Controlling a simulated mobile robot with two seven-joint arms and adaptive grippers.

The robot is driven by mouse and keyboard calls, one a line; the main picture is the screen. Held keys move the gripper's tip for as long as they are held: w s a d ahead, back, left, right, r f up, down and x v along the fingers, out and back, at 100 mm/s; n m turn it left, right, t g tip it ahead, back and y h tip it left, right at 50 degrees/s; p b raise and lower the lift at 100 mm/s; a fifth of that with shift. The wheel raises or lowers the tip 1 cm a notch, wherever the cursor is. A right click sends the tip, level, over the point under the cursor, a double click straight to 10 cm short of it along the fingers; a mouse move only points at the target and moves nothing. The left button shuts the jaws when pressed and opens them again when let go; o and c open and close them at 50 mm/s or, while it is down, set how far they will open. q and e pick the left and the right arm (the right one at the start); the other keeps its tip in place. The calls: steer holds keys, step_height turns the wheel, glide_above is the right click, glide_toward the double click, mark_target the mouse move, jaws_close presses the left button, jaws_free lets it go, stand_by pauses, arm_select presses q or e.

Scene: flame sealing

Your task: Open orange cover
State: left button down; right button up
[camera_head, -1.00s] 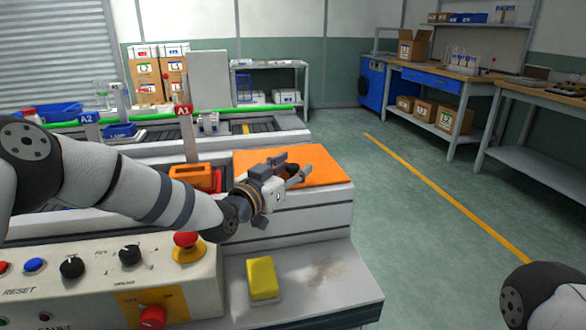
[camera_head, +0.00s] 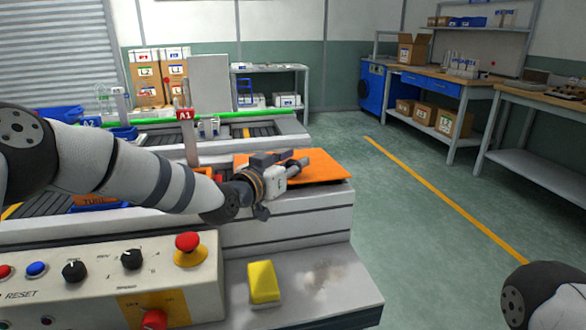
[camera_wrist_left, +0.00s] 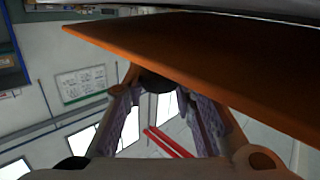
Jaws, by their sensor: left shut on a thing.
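The orange cover (camera_head: 328,170) lies over the right end of the white machine and looks slightly tilted. In the left wrist view its orange panel (camera_wrist_left: 215,65) runs slanting across the top, close above the fingers. My left gripper (camera_head: 299,162) is at the cover, its fingers overlapping it in the head view. In the left wrist view my left gripper (camera_wrist_left: 160,85) is shut on a dark rounded piece at the panel's edge, apparently the cover's handle. The piece is mostly hidden by the fingers. My right gripper is out of view.
A control panel with a red emergency button (camera_head: 188,242) stands in front of the machine. A yellow block (camera_head: 263,282) lies on the front ledge. The floor to the right is clear.

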arm_select(q)
steer(key=r, duration=0.1)
steer(key=w+r+n+g, duration=0.1)
steer(key=shift+a+r, duration=0.2)
steer(key=shift+r, duration=0.2)
steer(key=w+a+r+n+g+b, duration=0.1)
steer(key=w+r+n+g+b, duration=0.1)
steer(key=r, duration=0.4)
steer(key=shift+w+g+y+b, duration=0.3)
steer(key=shift+w+g+b, duration=0.45)
steer(key=shift+w, duration=0.2)
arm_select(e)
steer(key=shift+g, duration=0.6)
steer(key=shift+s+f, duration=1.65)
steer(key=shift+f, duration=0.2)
arm_select(q)
steer(key=shift+a, duration=0.1)
